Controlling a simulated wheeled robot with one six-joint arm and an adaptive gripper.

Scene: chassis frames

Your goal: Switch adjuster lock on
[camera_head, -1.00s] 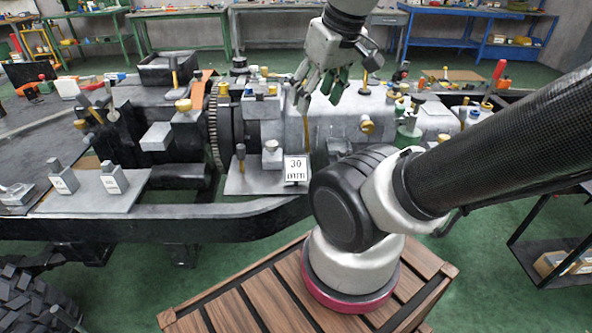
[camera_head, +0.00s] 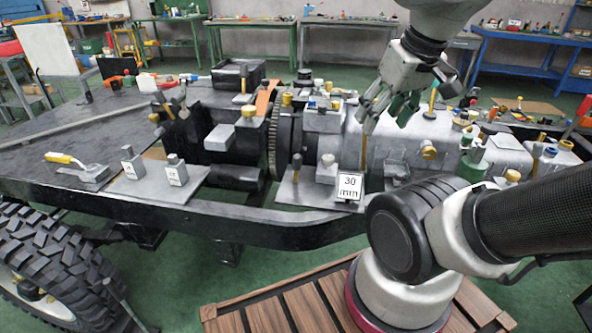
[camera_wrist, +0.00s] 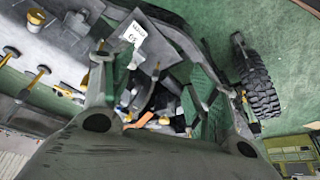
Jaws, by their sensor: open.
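I cannot tell which of the small levers and knobs is the adjuster lock. In the head view, a yellow-handled lever on a grey base (camera_head: 85,170) lies at the left end of the chassis (camera_head: 240,205). Two grey blocks with white labels (camera_head: 152,170) stand on a plate right of it. A grey plate with a "30 mm" sign (camera_head: 349,187) is near the middle. My gripper (camera_head: 385,116) hangs above the grey housing, open and empty. Its green-padded fingers stand apart in the wrist view (camera_wrist: 155,88), with chassis parts, blurred, beyond them.
A black ribbed gear ring (camera_head: 276,145) and several yellow-topped knobs stand up from the chassis. A large tyre (camera_head: 45,265) is at the lower left. A white board (camera_head: 45,50) stands behind the left end. Green and blue workbenches (camera_head: 520,68) line the back.

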